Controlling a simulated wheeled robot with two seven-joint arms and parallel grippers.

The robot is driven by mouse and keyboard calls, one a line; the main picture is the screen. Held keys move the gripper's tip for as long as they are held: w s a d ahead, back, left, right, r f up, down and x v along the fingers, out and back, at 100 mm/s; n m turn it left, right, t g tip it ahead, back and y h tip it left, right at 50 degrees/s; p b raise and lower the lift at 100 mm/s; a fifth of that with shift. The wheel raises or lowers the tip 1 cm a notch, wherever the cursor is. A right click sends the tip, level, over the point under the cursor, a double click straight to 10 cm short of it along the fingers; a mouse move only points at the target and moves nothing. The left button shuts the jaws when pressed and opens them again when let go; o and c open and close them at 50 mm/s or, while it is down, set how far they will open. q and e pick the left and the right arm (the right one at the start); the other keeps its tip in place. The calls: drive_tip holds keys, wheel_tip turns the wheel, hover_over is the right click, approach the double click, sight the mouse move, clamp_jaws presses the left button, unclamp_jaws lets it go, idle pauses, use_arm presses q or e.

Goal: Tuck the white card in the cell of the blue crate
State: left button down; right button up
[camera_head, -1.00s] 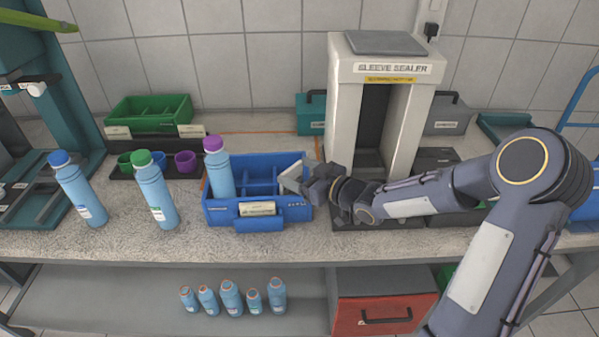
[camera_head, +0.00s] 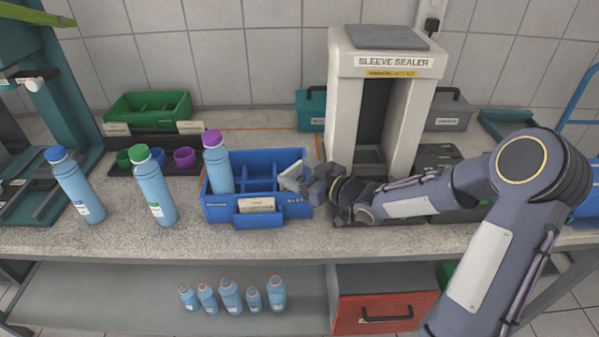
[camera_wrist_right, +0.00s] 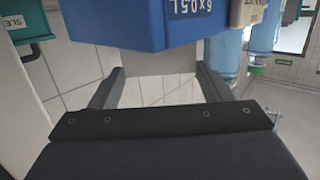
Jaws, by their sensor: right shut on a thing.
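The blue crate (camera_head: 222,214) stands on the bench with several cells. A purple-capped blue bottle (camera_head: 218,170) stands in its left part; the other visible cells look empty. My right gripper (camera_head: 294,178) is at the crate's right end, near its rim, shut on the white card (camera_head: 291,171). In the right wrist view the pale card (camera_wrist_right: 160,91) spans between the two dark fingers, with the crate's marked wall (camera_wrist_right: 150,22) just beyond. Whether card and crate touch I cannot tell. My left gripper is not in view.
A sleeve sealer (camera_head: 345,110) stands behind my right arm. Two bottles, blue-capped (camera_head: 77,188) and green-capped (camera_head: 153,190), stand left of the crate. A green crate (camera_head: 150,108) and small cups (camera_head: 184,157) are behind them. Bench front below the crate is clear.

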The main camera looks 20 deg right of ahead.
drive_tip(key=o, duration=1.3)
drive_tip(key=shift+r, duration=0.15)
wheel_tip(320, 180, up, 7)
drive_tip(key=p, duration=0.5)
drive_tip(key=shift+p, duration=0.35)
idle(0.4)
